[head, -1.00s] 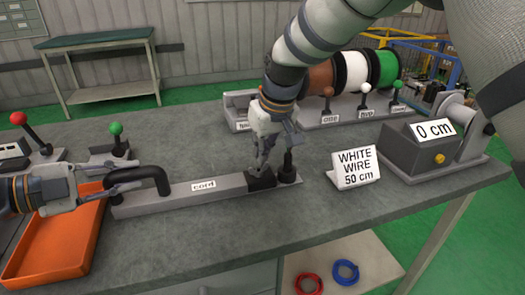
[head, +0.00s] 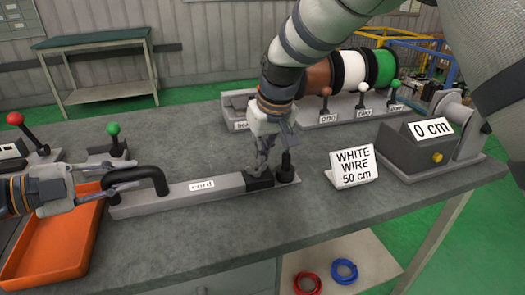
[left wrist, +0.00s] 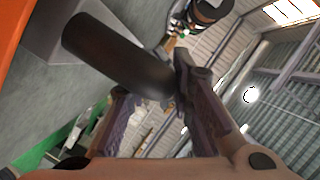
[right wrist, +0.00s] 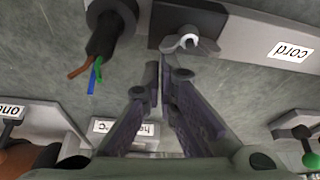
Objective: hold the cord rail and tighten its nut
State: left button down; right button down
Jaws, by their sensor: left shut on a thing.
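The cord rail (head: 225,184) is a long grey bar labelled "cord" on the workbench. A black handle (head: 150,173) arches at its left end. My left gripper (head: 138,181) is shut on this handle, and the dark handle bar (left wrist: 115,55) lies at its fingers in the left wrist view. My right gripper (head: 262,172) is above the black block (head: 258,182) at the rail's right end. In the right wrist view its fingers (right wrist: 160,72) are close together with nothing visible between them. A pale metal nut (right wrist: 188,41) on the block lies just beyond the fingertips.
A black cord end with coloured wires (right wrist: 103,40) stands beside the block. An orange tray (head: 58,250) is at the front left. A white wire sign (head: 353,168) and a dark box reading "0 cm" (head: 405,155) stand to the right. Wire spools (head: 347,75) are behind.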

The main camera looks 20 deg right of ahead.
jog(key=shift+s+d+f+m, duration=0.1)
jog(key=shift+s+d+m, duration=0.1)
jog(key=shift+m, duration=0.1)
dwell(1.6)
jog(key=shift+s+a, duration=0.1)
jog(key=shift+a, duration=0.05)
